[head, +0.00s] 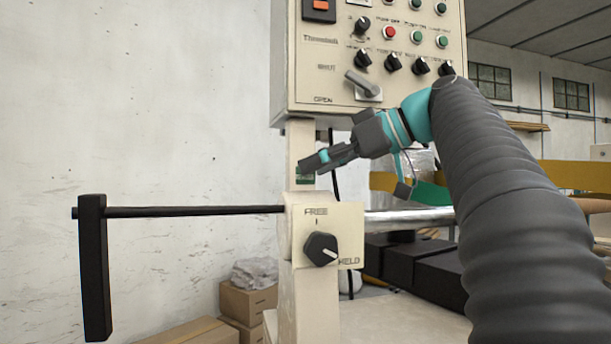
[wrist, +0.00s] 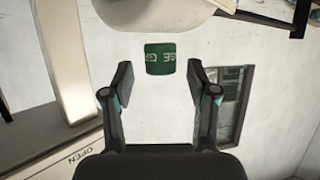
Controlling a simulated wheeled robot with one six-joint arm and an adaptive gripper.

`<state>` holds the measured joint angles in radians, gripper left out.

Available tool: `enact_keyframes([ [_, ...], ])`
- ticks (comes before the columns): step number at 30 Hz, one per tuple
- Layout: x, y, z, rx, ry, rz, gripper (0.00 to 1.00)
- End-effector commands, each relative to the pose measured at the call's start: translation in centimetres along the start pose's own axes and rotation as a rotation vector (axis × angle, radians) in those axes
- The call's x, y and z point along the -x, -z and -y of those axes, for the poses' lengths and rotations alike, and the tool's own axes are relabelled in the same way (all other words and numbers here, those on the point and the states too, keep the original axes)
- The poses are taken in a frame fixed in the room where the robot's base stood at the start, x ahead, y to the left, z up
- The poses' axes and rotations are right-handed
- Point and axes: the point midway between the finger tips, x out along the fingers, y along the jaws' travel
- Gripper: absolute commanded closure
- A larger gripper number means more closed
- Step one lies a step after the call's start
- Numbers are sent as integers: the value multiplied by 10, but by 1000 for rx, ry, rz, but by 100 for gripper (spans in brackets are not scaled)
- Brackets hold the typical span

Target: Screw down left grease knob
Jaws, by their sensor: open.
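No part is clearly recognisable as the left grease knob. A small green piece with white lettering (wrist: 160,58), seen upside down, sits between and just beyond my fingertips in the wrist view; its text is only partly legible. I cannot tell whether it is a label or part of the knob. In the head view a green patch (head: 305,179) shows on the cream post, just below my gripper (head: 312,162). My gripper is open, with both fingers apart and nothing between them in the wrist view (wrist: 160,78).
The cream control box (head: 335,70) with knobs and a grey lever (head: 362,84) hangs above my gripper. Below is a FREE/HELD plate with a black knob (head: 320,249). A black crank (head: 95,265) on a long rod extends left. Cardboard boxes (head: 246,303) stand lower left.

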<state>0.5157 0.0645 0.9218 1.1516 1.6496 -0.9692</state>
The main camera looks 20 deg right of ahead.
Motion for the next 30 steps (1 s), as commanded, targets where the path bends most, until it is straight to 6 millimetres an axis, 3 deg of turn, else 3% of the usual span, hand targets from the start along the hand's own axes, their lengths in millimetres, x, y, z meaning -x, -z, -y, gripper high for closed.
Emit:
enact_keyframes([
  [6,-25,0,1,1,3,0,41],
  [18,-30,0,1,1,1,0,41],
  [25,-30,0,1,1,1,0,99],
  [30,-30,0,1,0,0,0,100],
])
